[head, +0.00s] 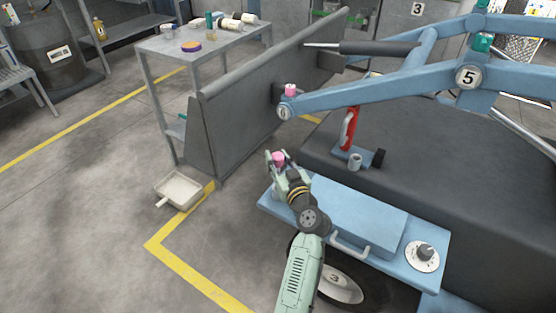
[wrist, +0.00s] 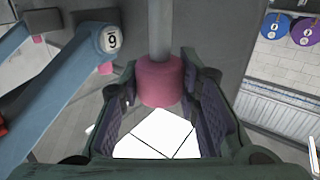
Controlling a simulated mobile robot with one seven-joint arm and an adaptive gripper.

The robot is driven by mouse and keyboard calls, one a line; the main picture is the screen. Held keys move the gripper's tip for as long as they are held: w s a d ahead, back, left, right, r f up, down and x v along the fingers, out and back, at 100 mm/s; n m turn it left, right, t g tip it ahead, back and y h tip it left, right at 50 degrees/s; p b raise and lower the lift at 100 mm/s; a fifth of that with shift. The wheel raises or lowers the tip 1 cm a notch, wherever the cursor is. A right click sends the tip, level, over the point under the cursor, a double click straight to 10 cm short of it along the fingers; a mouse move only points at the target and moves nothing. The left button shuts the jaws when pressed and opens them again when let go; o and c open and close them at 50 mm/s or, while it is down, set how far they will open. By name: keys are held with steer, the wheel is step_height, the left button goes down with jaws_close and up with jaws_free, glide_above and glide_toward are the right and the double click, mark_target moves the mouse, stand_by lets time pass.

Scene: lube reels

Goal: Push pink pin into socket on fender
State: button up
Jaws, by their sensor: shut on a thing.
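The pink pin (head: 278,157) shows at the tip of my gripper (head: 279,168) in the head view. In the wrist view, my gripper (wrist: 168,105) is shut on the pink pin (wrist: 160,82), with a pad on each side of its pink collar. A grey shaft runs up the picture from the collar. The blue fender (head: 330,212) lies over a wheel, below and right of my gripper. A short grey cup (head: 355,160) stands on a blue plate behind the fender; I cannot tell whether it is the socket.
A dark upright panel (head: 250,110) stands behind my gripper. A dark knob (head: 424,251) sits on the fender's right. A beige tray (head: 179,189) lies on open floor.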

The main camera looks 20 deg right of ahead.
steer(key=shift+f+b, duration=3.55)
steer(key=shift+b, duration=0.2)
steer(key=o, duration=1.3)
steer(key=shift+c, duration=0.2)
steer(key=shift+r, duration=0.1)
step_height(320, 180, up, 10)
steer(key=shift+f, duration=0.1)
